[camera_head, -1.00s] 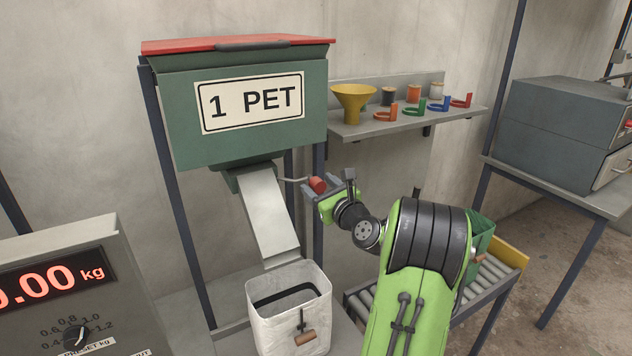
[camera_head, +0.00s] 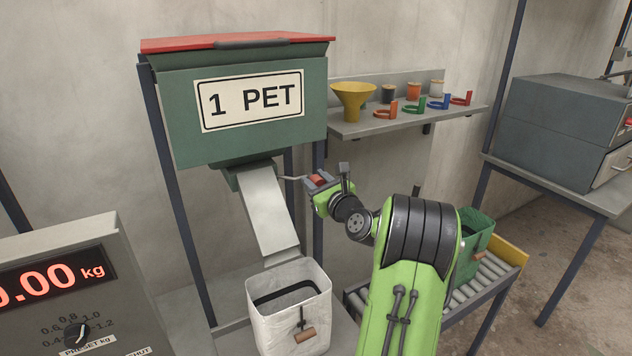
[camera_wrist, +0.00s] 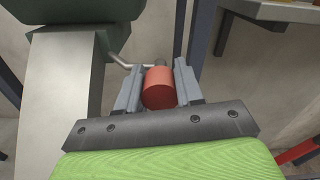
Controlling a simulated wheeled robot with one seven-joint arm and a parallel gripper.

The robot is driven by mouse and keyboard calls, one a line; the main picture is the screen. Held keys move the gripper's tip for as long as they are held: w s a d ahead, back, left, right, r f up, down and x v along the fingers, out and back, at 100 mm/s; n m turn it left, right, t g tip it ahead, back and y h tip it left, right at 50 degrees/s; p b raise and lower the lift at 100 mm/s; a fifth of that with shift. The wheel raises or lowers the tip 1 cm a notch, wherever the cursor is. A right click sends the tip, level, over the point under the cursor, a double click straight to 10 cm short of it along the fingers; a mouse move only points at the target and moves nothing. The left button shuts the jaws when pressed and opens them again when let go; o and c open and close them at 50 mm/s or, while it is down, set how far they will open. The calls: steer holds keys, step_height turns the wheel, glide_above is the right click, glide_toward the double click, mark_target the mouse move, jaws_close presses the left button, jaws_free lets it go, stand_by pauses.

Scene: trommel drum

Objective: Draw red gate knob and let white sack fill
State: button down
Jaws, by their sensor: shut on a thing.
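The red gate knob (camera_wrist: 158,88) sits on a bent metal rod beside the chute (camera_head: 268,212) under the green hopper marked 1 PET (camera_head: 245,140). My gripper (camera_head: 318,181) is shut on the knob, with one finger on each side of it in the wrist view (camera_wrist: 158,86). The white sack (camera_head: 290,325) stands open below the chute's lower end, with a dark band inside its mouth and a small brown toggle on its front. No material shows on the chute. The sack's bottom is hidden from view.
A scale (camera_head: 75,300) at the left reads 0.00 kg. A shelf (camera_head: 400,122) behind holds a yellow funnel (camera_head: 353,97), spools and coloured clips. A green bin (camera_head: 474,248) stands on a roller conveyor (camera_head: 490,285) right of my arm.

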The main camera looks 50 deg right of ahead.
steer(key=s+d+p, duration=0.2)
steer(key=d+p, duration=0.2)
steer(key=d, duration=0.3)
steer(key=shift+s+d+p, duration=0.2)
steer(key=shift+p, duration=0.15)
steer(key=c, duration=0.7)
jaws_free()
steer(key=shift+c, duration=0.2)
steer(key=shift+s, duration=0.1)
